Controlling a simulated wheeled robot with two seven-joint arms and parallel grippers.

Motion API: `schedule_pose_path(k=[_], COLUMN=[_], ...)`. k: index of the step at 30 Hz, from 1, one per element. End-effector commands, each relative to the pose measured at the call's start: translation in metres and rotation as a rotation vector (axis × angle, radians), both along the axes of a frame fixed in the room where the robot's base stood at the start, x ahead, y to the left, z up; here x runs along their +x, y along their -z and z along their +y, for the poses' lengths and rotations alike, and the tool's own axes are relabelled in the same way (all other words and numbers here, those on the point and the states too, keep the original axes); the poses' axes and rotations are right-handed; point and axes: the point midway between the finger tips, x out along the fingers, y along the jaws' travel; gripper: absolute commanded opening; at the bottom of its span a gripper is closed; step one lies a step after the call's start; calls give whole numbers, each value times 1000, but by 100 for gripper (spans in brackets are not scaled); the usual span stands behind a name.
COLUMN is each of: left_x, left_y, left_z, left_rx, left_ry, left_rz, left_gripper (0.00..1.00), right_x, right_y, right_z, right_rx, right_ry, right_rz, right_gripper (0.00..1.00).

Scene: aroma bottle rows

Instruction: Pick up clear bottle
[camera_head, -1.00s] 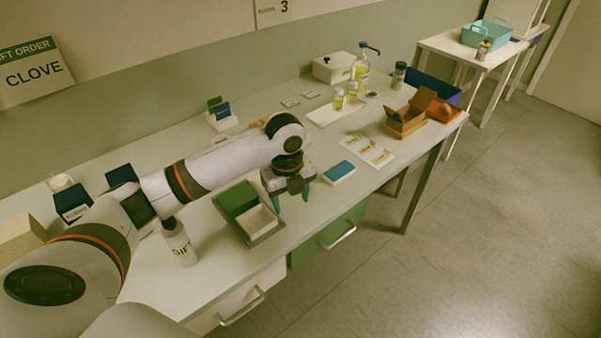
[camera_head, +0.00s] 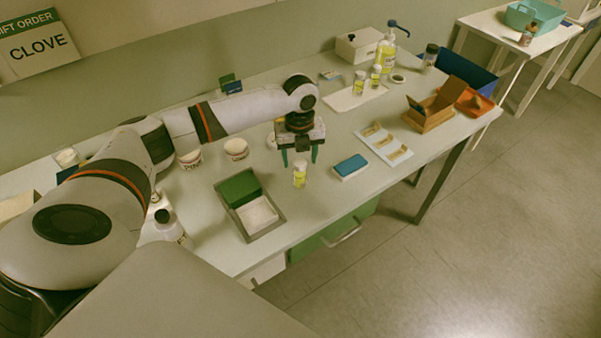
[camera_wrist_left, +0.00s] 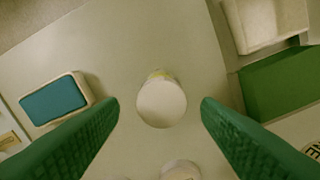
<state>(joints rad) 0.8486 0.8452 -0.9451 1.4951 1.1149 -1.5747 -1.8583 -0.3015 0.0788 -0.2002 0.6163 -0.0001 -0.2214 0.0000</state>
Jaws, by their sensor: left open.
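A small clear bottle (camera_head: 300,174) with yellow liquid and a pale cap stands upright on the white table, beside the grey tray. My left gripper (camera_head: 300,160) is open, pointing down, just above and behind it in the head view. In the left wrist view the bottle's white cap (camera_wrist_left: 161,103) lies between the two green fingers, with a gap on each side. Two similar small bottles, one (camera_head: 360,83) and another (camera_head: 376,76), stand on the white tray farther back. My right gripper is not in view.
A grey tray (camera_head: 276,232) with green and white parts is left of the bottle. A blue-topped box (camera_head: 350,167) is to the right, then a white card (camera_head: 384,143). Two white jars (camera_head: 236,149) stand behind. An open cardboard box (camera_head: 430,115) is farther right.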

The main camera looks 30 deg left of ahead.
Motion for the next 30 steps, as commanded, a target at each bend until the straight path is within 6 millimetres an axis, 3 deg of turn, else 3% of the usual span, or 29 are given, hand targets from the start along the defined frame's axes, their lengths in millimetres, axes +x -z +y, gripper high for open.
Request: schedule_pose_path(k=[2, 5, 9, 16, 25, 30], left_x=[-4, -4, -4, -4, -4, -3], left_y=[10, 27, 38, 40, 40, 39], left_z=[-3, -4, -4, -4, -3, -3], left_rx=[1, 1, 1, 1, 1, 1], left_ry=[0, -2, -1, 0, -1, -1], left_rz=[7, 5, 1, 1, 1, 0], left_gripper=[58, 58, 58, 58, 9, 8], right_x=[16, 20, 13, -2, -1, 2], right_y=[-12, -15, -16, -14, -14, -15], right_z=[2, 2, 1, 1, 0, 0], right_rx=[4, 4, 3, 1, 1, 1], right_ry=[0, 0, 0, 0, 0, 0], right_rz=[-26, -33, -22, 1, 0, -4], right_gripper=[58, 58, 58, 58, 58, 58])
